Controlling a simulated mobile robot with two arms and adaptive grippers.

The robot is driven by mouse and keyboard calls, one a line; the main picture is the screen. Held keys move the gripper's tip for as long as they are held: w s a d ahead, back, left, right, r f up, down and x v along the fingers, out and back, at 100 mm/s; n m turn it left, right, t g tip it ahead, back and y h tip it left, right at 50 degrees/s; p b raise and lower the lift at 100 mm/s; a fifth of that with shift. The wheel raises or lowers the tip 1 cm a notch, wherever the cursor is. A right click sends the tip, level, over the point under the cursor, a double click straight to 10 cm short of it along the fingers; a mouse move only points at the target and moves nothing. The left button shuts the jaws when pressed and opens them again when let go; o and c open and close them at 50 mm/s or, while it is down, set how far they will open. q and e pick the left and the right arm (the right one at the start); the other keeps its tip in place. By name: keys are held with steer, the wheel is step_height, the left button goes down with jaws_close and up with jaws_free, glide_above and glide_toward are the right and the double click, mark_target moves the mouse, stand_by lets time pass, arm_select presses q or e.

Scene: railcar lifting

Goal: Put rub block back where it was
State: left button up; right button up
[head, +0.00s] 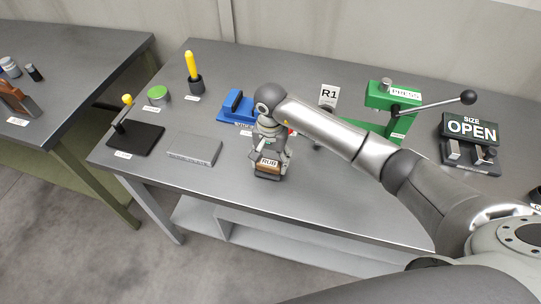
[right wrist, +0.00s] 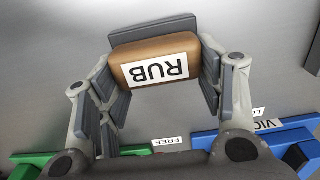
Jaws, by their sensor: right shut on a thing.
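The rub block (head: 268,170) is a brown block with a dark grey pad and a white "RUB" label. It is at the front middle of the grey workbench (head: 225,195). My right gripper (head: 269,160) reaches down from above and is shut on the block, a finger on each side. In the right wrist view the rub block (right wrist: 190,42) sits between the fingertips of my right gripper (right wrist: 155,75), label facing the camera. I cannot tell whether the pad touches the bench. My left gripper is out of view.
A flat grey plate (head: 195,150) lies left of the block, beside a black base with a yellow-knobbed lever (head: 135,138). Behind are a blue vise (head: 233,106), a green press (head: 390,97) and an R1 sign (head: 329,95). The bench's front edge is close.

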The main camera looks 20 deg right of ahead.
steer(key=shift+f, duration=0.2)
steer(key=shift+f, duration=0.2)
steer(key=o, duration=1.1)
steer(key=shift+c, duration=0.2)
steer(key=shift+r, duration=0.15)
